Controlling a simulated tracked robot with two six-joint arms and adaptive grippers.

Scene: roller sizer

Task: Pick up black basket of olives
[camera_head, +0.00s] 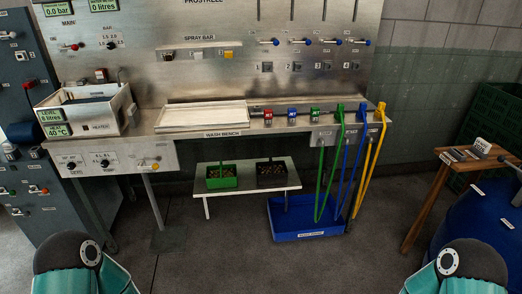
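A small black basket (271,180) stands on a low light-coloured table (247,190) under the wash bench. Small brownish pieces show inside it, too small to make out clearly, and an upright handle rises from it. A green basket (222,182) of like size, with similar contents, stands to its left on the same table, a short gap apart. Only teal and black links of my two arms show at the bottom left and bottom right corners. Neither gripper is in view, and nothing of mine is near the baskets.
The wash bench (225,134) overhangs the low table. A blue floor tray (305,222) with green, blue and yellow pipes stands to the right. A wooden table (428,190) and blue drum (480,222) are at far right. The floor in front is clear.

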